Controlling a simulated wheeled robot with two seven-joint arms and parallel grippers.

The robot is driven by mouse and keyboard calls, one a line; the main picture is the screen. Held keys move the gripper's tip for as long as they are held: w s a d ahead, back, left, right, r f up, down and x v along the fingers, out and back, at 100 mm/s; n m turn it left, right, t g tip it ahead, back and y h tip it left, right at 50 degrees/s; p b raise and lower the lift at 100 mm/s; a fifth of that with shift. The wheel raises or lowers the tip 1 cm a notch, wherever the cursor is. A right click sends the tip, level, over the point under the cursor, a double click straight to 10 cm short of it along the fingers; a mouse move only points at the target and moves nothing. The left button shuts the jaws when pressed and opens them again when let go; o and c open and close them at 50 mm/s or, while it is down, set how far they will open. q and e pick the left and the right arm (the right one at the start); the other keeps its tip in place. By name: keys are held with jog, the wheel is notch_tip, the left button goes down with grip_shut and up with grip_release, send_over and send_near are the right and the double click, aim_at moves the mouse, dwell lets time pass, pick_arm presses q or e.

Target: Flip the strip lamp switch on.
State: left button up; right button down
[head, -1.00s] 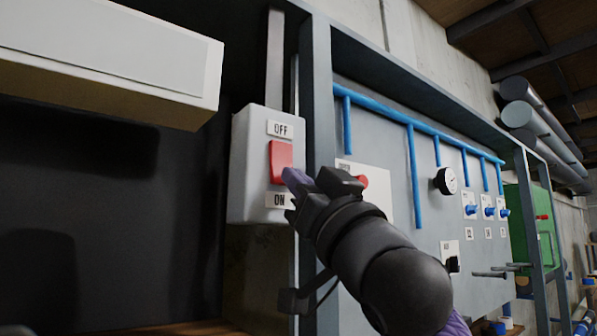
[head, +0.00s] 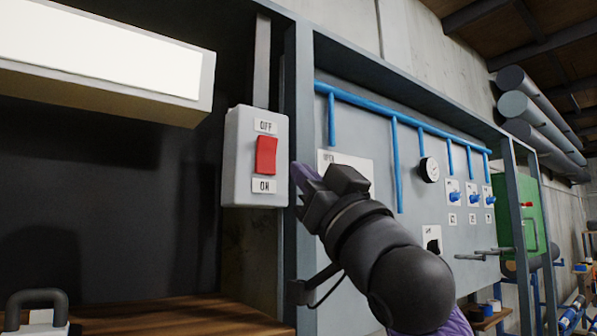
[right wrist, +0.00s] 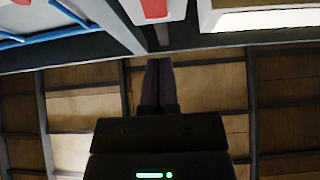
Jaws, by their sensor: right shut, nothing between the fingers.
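The switch box (head: 238,185) is pale grey, with an OFF label above and an ON label below its red rocker (head: 266,155). In the head view the rocker appears tilted in its frame. The strip lamp (head: 110,58) is at the upper left and its panel shows bright white. My right gripper (head: 300,176) is shut and empty, just right of the box and apart from it. In the right wrist view its closed fingers (right wrist: 158,82) point towards the red rocker (right wrist: 154,8) at the top edge. My left gripper is not in view.
A grey frame post (head: 300,110) stands close to the right of the box. Beyond it is a panel with blue pipes (head: 396,165) and a gauge (head: 429,170). A wooden bench top (head: 180,318) lies below, with a dark handle (head: 36,298) at left.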

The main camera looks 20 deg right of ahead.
jog(key=w+f+m+g+h+b, duration=0.1)
jog(key=w+f+g+h+b, duration=0.3)
jog(key=f, duration=1.7)
jog(key=f+m+g+h, duration=0.2)
jog(key=f+g, duration=0.3)
jog(key=f, duration=1.6)
jog(key=s+d+f+g+h, duration=0.2)
jog(key=s+f+g, duration=0.9)
jog(key=s+f, duration=1.25)
jog(key=s+f+n+g+b, duration=0.1)
jog(key=s+f+g+b, duration=0.15)
jog(key=f+b, duration=2.15)
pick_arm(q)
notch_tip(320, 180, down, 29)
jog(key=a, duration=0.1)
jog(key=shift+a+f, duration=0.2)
pick_arm(e)
jog(key=s+d+f, duration=0.1)
jog(key=s+f, duration=0.3)
jog(key=f, duration=0.6)
jog(key=s+d+f, duration=0.1)
jog(key=s+f, duration=0.4)
jog(key=f, duration=0.5)
jog(key=s+d+f+g+h, duration=0.1)
jog(key=s+f, duration=0.4)
jog(key=f, duration=0.5)
jog(key=shift+s+d+f, duration=0.25)
jog(key=shift+f, duration=0.1)
